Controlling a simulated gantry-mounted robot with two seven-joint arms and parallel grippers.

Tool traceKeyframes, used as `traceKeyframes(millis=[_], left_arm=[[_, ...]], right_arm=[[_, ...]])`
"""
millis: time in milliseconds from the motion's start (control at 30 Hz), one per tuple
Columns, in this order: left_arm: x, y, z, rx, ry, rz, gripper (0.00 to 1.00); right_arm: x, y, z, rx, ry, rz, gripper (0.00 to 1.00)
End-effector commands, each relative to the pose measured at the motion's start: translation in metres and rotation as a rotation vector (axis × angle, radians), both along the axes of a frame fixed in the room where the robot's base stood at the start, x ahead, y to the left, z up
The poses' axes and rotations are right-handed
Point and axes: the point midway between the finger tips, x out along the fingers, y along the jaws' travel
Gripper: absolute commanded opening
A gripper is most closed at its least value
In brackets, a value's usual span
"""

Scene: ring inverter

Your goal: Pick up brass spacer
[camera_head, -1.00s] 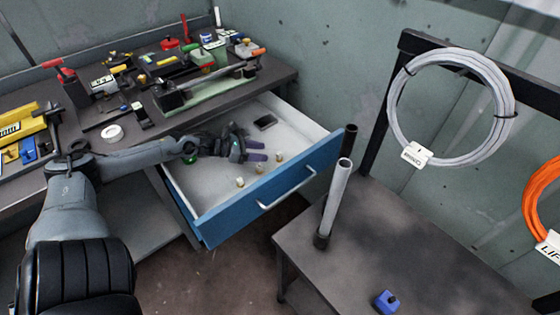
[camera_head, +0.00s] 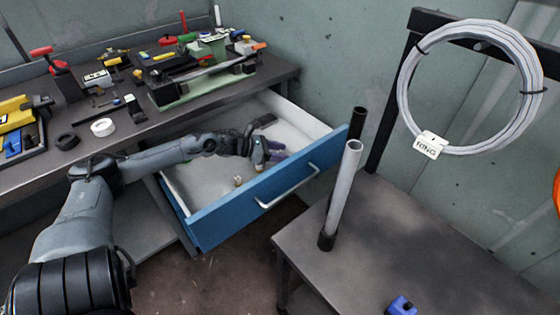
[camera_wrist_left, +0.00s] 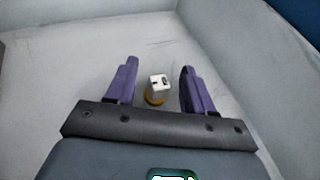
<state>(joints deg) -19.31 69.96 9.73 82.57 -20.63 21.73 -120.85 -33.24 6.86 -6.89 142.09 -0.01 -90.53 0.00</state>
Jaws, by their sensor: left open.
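A small brass spacer (camera_wrist_left: 155,98) with a white, dark-marked top stands on the drawer floor in the left wrist view. It is between the two purple fingers of my left gripper (camera_wrist_left: 160,67), with a gap on each side. In the head view my left gripper (camera_head: 274,153) is inside the open drawer, low near its front right, fingers apart. Another small brass-coloured piece (camera_head: 238,180) stands in the drawer to the left of the gripper. The hand hides part of the drawer floor. My right gripper is in no view.
The blue-fronted drawer (camera_head: 225,217) is pulled out below a cluttered workbench (camera_head: 130,136). A dark side table (camera_head: 385,235) carries an upright grey tube (camera_head: 341,190) and a blue block (camera_head: 402,306). A cable coil (camera_head: 405,90) hangs at the right.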

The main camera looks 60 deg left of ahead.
Motion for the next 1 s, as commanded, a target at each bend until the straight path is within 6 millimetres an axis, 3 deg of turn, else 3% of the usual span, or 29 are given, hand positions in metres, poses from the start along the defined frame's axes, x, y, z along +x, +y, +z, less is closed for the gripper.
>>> traceKeyframes(millis=[200,600,933,1000], left_arm=[[0.014,-0.005,-0.007,-0.001,-0.002,0.0,0.53],[0.017,-0.006,-0.008,-0.001,0.001,0.0,0.53],[0.017,-0.006,-0.008,-0.001,0.001,-0.001,0.04],[0.017,-0.006,-0.008,-0.001,0.001,-0.001,0.0]], right_arm=[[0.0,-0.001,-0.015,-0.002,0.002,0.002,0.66],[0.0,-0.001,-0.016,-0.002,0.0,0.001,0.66],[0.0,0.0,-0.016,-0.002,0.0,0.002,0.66],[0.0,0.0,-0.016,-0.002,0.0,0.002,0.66]])
